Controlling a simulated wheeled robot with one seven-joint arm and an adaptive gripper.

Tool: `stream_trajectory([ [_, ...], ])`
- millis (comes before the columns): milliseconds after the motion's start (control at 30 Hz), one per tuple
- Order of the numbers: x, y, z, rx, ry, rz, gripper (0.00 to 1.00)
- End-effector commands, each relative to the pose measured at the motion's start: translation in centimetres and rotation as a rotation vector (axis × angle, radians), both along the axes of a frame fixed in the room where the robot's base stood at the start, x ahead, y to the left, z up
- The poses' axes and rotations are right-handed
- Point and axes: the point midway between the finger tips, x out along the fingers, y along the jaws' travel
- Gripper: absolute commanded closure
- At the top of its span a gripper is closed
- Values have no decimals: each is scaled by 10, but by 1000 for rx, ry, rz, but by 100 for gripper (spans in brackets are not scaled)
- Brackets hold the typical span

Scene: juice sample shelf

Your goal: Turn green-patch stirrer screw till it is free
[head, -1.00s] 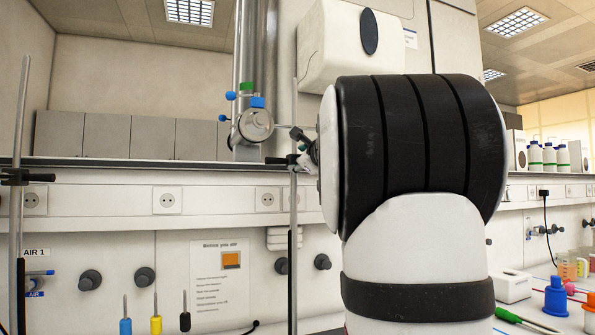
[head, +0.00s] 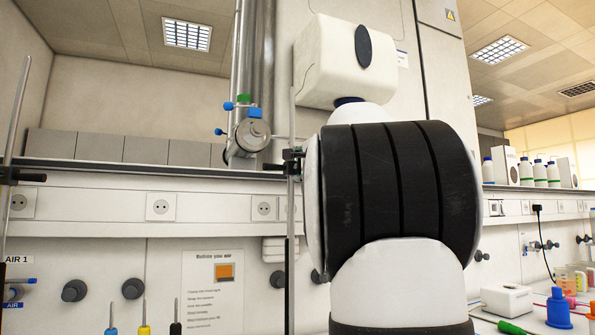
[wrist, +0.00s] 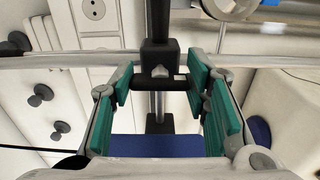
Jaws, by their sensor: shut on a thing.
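In the wrist view, my gripper (wrist: 160,92) has teal pads on both sides of a black crosspiece with a small pale patch, which looks like the screw's handle (wrist: 172,83). The pads close on its two ends. A small grey metal part (wrist: 159,72) sits at its middle, below a black clamp body (wrist: 160,55) on a rod. I cannot make out a green patch on it. In the head view, my own arm hides the gripper. A dark clamp (head: 292,160) on an upright metal rod (head: 291,215) shows just left of the arm.
A metal cylinder with green and blue knobs (head: 243,98) stands behind the rod. Coloured screwdrivers (head: 143,325) stand at the lower left. A blue bottle (head: 558,307) and small vessels stand at the lower right.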

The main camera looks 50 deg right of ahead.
Motion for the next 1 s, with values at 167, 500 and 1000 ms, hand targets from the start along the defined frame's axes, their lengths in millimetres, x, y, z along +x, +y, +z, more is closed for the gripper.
stream_trajectory([
  [167,1,1,-1,-15,12,4,85],
  [500,1,1,-1,-16,14,4,85],
  [1000,-3,2,0,-17,10,1,37],
])
